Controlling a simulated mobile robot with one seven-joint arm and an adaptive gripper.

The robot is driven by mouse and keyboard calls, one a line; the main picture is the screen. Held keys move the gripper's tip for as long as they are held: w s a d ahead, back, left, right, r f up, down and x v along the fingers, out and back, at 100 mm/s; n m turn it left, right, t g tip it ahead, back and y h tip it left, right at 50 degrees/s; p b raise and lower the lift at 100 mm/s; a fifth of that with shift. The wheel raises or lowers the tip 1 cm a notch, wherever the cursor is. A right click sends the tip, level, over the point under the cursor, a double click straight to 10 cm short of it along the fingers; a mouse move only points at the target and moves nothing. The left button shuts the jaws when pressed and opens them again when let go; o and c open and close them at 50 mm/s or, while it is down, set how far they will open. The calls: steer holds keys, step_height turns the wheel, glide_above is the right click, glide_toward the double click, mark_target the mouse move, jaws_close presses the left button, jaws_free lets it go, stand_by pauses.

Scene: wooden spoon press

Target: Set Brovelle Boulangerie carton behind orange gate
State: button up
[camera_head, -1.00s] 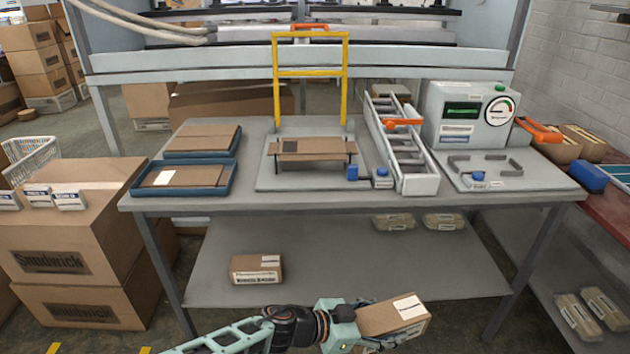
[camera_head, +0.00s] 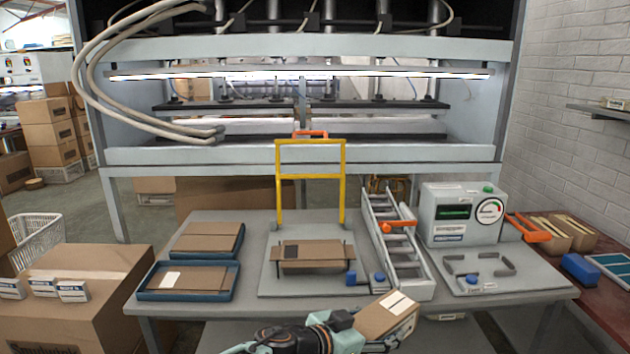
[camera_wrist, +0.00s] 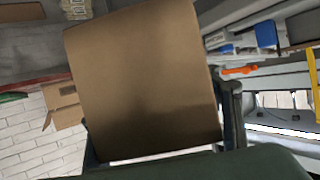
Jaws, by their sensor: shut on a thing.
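A brown carton (camera_head: 376,321) with a white label on top is held by my gripper (camera_head: 352,328) just in front of the table's front edge; its lettering is unreadable, so I cannot confirm the brand. The carton (camera_wrist: 145,85) fills the middle of the wrist view, with dark fingers on both sides.
The grey table (camera_head: 200,304) bears blue trays (camera_head: 233,285) at left, a brown board (camera_head: 312,264) on the plate, a ladder-like rack (camera_head: 397,240) right of the gate and a gauge box (camera_head: 463,214). The press's crossbeam (camera_head: 220,157) runs behind.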

step_height(320, 180, up, 18)
steer(key=p, duration=2.1)
steer(key=shift+r, duration=0.15)
steer(key=shift+d, duration=0.1)
